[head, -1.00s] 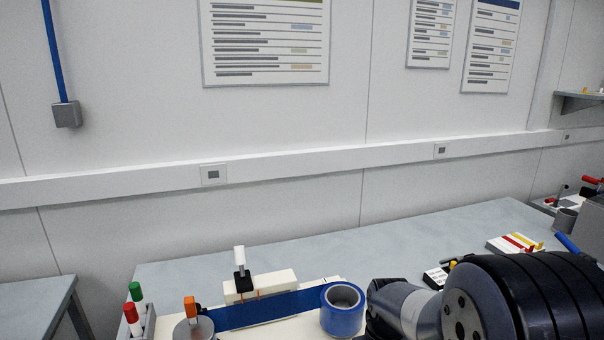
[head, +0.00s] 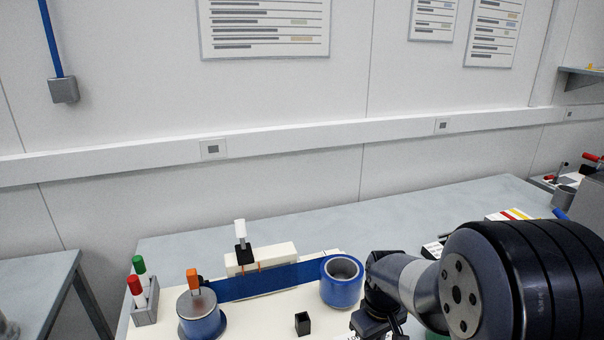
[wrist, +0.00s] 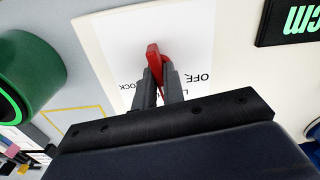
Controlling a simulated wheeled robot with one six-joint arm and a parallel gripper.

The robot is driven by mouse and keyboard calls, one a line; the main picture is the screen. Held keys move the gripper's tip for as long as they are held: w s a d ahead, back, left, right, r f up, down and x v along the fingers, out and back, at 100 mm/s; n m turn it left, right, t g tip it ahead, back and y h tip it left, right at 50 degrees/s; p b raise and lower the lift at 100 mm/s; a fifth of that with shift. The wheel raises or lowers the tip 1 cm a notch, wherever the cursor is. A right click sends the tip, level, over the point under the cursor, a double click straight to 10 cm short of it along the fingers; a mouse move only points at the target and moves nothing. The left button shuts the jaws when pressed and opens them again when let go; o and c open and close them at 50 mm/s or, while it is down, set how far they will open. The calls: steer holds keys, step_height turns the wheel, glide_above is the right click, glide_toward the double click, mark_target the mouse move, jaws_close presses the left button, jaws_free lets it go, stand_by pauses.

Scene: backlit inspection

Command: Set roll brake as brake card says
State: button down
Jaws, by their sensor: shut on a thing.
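In the wrist view my gripper (wrist: 158,85) is shut on a red lever (wrist: 154,56). The lever stands over a white label plate (wrist: 110,35) with upside-down lettering that includes "OFF" and part of a word ending in "OCK". My fingers cover some of the lettering and the lever's base. In the head view my gripper (head: 378,324) is at the bottom edge, just right of and in front of a blue roll (head: 341,284). The lever cannot be made out there. I cannot tell which sheet in view is the brake card.
A blue strip (head: 262,282) runs from the blue roll to a metal-topped spool (head: 203,313) with an orange handle. A white block (head: 262,258) stands behind it. A green roll (wrist: 28,75) is beside the plate.

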steer(key=shift+n, duration=0.6)
steer(key=shift+n, duration=0.3)
steer(key=c, duration=1.4)
jaws_free()
steer(key=shift+r+p, duration=3)
steer(key=shift+r, duration=0.55)
